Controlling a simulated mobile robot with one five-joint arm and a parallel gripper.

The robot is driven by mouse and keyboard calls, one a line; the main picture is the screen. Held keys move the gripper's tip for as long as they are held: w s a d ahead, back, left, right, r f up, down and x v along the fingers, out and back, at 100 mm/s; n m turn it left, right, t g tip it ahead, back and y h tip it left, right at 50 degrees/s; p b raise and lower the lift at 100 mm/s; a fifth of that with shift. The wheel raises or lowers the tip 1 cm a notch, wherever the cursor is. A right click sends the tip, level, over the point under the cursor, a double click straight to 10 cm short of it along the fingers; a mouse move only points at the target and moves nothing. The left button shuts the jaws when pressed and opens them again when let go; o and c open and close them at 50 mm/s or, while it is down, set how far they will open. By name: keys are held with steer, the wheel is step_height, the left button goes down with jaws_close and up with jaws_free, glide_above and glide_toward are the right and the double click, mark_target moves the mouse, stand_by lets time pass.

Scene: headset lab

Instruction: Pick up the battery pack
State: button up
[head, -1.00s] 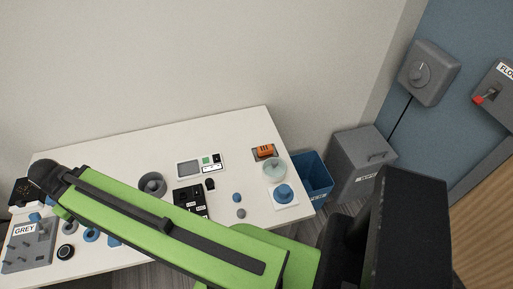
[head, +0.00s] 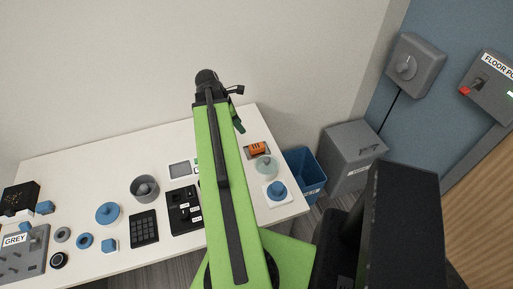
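A small orange block (head: 258,148), which looks like the battery pack, lies in a dark holder near the back right corner of the white table (head: 152,140). My green arm reaches up across the table.
A pale round dish (head: 265,166) and a blue knob on a white plate (head: 277,190) sit just in front of the orange block. A blue bin (head: 305,172) and a grey cabinet (head: 352,158) stand right of the table. A keypad (head: 144,229) and several knobs fill the left.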

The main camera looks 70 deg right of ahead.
steer(key=b, duration=1.2)
glide_toward(255, 146)
steer(key=x, duration=0.5)
steer(key=shift+w, duration=0.15)
steer(key=shift+d+p, duration=0.1)
steer(key=shift+p, duration=0.2)
steer(key=b+x, duration=0.5)
steer(key=shift+s+f, duration=0.15)
steer(key=shift+s, duration=0.05)
steer(key=shift+r, duration=0.2)
jaws_close()
